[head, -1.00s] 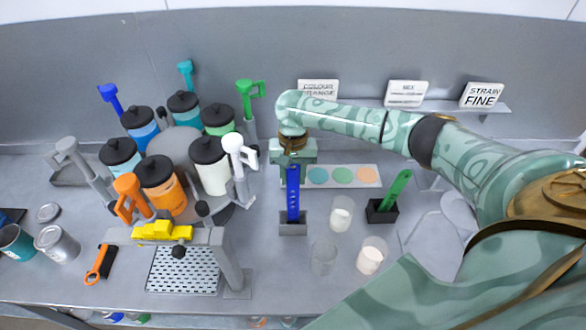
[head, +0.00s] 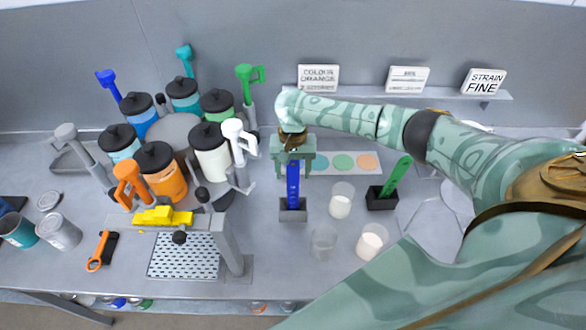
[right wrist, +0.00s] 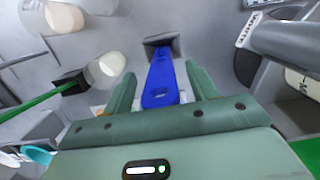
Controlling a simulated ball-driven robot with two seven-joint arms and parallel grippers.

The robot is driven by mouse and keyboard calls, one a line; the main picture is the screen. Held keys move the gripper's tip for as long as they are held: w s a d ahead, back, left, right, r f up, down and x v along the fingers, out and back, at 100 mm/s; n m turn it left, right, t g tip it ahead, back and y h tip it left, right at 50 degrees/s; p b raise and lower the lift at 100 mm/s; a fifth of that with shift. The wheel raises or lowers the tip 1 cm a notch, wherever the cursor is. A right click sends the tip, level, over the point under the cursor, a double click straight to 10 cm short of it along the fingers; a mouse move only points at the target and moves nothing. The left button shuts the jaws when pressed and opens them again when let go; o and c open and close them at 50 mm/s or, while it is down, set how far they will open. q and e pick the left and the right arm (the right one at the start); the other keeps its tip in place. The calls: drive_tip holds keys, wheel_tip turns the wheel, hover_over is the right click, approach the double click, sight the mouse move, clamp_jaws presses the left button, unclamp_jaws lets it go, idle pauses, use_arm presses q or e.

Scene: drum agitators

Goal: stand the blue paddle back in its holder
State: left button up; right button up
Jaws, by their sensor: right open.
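The blue paddle (head: 293,192) stands close to upright, its lower end inside a small grey holder (head: 293,215). In the right wrist view the paddle (right wrist: 160,72) runs from the dark holder mouth (right wrist: 160,40) up between my fingers; a hole shows near its close end. My right gripper (head: 294,172) is open over the paddle's upper part, one finger on each side. In the right wrist view the gripper (right wrist: 161,80) shows gaps between both fingers and the paddle. The gripper hides the paddle's top in the head view. My left gripper is not in view.
A green paddle (head: 397,176) leans in a dark holder (head: 382,201) to the right. Cups of pale content (head: 341,205) (head: 371,241) and a clear cup (head: 324,242) stand nearby. A color card (head: 343,162) lies behind. Lidded jars (head: 211,165) crowd the left.

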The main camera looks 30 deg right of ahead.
drive_tip(key=shift+r, duration=0.1)
wheel_tip(320, 180, up, 16)
drive_tip(key=w+d+p, duration=0.1)
drive_tip(key=w+p, duration=0.1)
drive_tip(key=p, duration=0.1)
drive_tip(key=shift+s+d, duration=0.1)
idle(0.5)
